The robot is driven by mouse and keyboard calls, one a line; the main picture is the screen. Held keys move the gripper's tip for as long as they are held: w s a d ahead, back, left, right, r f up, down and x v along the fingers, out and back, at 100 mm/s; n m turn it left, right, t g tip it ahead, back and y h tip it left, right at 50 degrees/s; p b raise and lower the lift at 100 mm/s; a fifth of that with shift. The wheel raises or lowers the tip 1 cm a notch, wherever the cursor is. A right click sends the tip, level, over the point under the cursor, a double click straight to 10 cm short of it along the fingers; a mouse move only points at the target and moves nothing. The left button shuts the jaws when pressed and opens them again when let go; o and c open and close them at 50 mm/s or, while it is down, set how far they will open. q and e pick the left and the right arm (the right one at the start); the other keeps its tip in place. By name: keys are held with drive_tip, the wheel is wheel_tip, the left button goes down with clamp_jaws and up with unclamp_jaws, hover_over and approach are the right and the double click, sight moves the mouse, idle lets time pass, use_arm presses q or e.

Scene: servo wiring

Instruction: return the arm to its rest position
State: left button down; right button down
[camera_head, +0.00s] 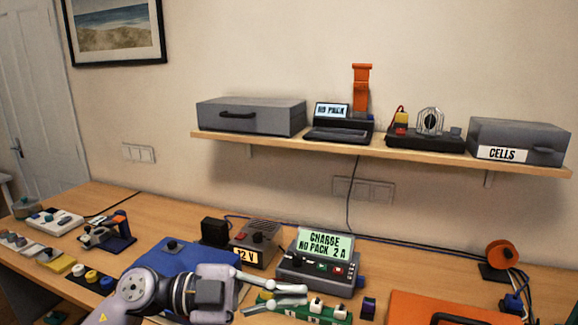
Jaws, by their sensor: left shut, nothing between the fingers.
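My left arm comes in from the bottom left, and my left gripper (298,295) points right, low over the bench (395,265). The fingertips show in front of a green block with white parts (328,311), below the charger (318,262) that reads "CHARGE NO PACK 2 A". I cannot tell whether the fingers touch the block. My right gripper is not in view.
A "12 V" supply (255,245) stands behind my gripper. An orange case (450,308) lies right, near a cable spool (502,254). Small parts fill the bench's left end. A wall shelf (350,147) above holds grey boxes and devices.

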use_arm(q)
drive_tip(key=w+a+r+n+t+y, duration=0.1)
drive_tip(key=w+a+n+t+y, duration=0.2)
drive_tip(key=n+t, duration=0.6)
drive_tip(key=w+a+r+n+t, duration=0.1)
drive_tip(key=w+a+n+t, duration=0.35)
drive_tip(key=n+t, duration=0.4)
drive_tip(key=s+a+f+n+g+y, duration=0.1)
drive_tip(key=a+f+n+y, duration=0.4)
drive_tip(key=f+y, duration=0.4)
drive_tip(key=s+a+f+n+g+y, duration=0.1)
drive_tip(key=s+a+f+n+y, duration=0.15)
drive_tip(key=a+f+y, duration=0.65)
drive_tip(key=s+f+g+h, duration=0.3)
drive_tip(key=s+f+g, duration=0.9)
drive_tip(key=s+f, duration=1.25)
drive_tip(key=f, duration=2.2)
drive_tip(key=s+a+f+m+g, duration=0.1)
drive_tip(key=s+a+f+g, duration=0.1)
drive_tip(key=s+f, duration=1.2)
drive_tip(key=shift+s+f, duration=0.4)
drive_tip(key=shift+s, duration=0.85)
